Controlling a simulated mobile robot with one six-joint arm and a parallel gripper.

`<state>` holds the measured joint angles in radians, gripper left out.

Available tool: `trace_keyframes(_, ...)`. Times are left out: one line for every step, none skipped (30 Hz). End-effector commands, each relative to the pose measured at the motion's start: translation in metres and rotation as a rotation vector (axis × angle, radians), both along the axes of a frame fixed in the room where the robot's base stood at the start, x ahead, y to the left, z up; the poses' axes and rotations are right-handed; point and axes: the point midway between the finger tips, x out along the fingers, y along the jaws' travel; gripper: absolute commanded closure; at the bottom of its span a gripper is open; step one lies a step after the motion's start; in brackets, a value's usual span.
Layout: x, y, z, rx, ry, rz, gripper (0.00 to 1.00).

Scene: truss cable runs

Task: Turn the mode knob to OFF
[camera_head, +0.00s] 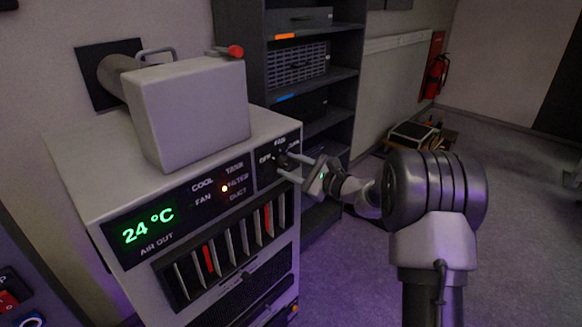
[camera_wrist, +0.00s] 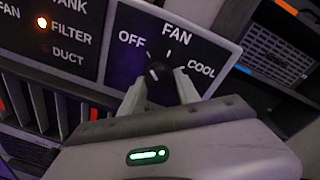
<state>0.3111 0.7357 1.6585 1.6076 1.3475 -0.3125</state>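The mode knob (camera_wrist: 157,72) is small and dark and sits on a black panel (camera_wrist: 208,48) marked OFF, FAN and COOL. A small pale mark shows on the knob, but I cannot tell clearly which label it points to. The knob also shows in the head view (camera_head: 283,161), on the right of the unit's front. My gripper (camera_wrist: 160,82) is open, with one finger on each side of the knob and a small gap to it. In the head view my gripper (camera_head: 294,167) reaches the panel from the right. The knob's lower part is partly hidden.
The grey unit (camera_head: 75,175) has a lit 24 °C display (camera_head: 148,226), an orange lamp by FILTER and vent slats with red strips below. A box with a red-tipped handle (camera_head: 195,110) stands on top. A dark shelf rack (camera_head: 258,80) stands close behind.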

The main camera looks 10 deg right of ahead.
Motion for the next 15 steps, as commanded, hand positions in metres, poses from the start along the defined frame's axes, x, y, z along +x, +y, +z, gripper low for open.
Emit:
trace_keyframes(-0.0001, 0.0001, -0.0005, -0.002, 0.000, 0.000, 0.54)
trace_keyframes(-0.0002, 0.0002, -0.0004, -0.001, 0.000, 0.001, 0.48)
trace_keyframes(-0.0002, 0.0002, -0.0004, -0.001, 0.000, 0.001, 0.40)
trace_keyframes(-0.0001, 0.0001, -0.0003, 0.000, 0.000, 0.001, 0.40)
trace_keyframes(-0.0001, 0.0001, -0.0003, 0.000, 0.000, 0.001, 0.40)
trace_keyframes(0.0000, 0.0000, -0.0003, 0.000, 0.000, 0.001, 0.40)
trace_keyframes(0.0000, 0.0000, -0.0003, 0.000, 0.000, 0.000, 0.40)
trace_keyframes(-0.0001, 0.0001, -0.0002, 0.000, 0.000, 0.000, 0.40)
trace_keyframes(0.0000, 0.0000, -0.0001, 0.000, 0.000, 0.000, 0.40)
trace_keyframes(0.0000, 0.0000, -0.0001, 0.000, 0.000, 0.000, 0.40)
trace_keyframes(0.0000, 0.0000, -0.0001, 0.000, 0.000, 0.000, 0.40)
trace_keyframes(-0.0004, -0.0004, -0.0001, 0.000, 0.000, 0.000, 0.40)
trace_keyframes(-0.0011, -0.0011, 0.0002, 0.000, 0.000, 0.000, 0.40)
trace_keyframes(-0.0025, -0.0026, 0.0006, 0.000, 0.000, 0.000, 0.40)
trace_keyframes(-0.0055, -0.0054, 0.0014, 0.000, 0.000, -0.001, 0.40)
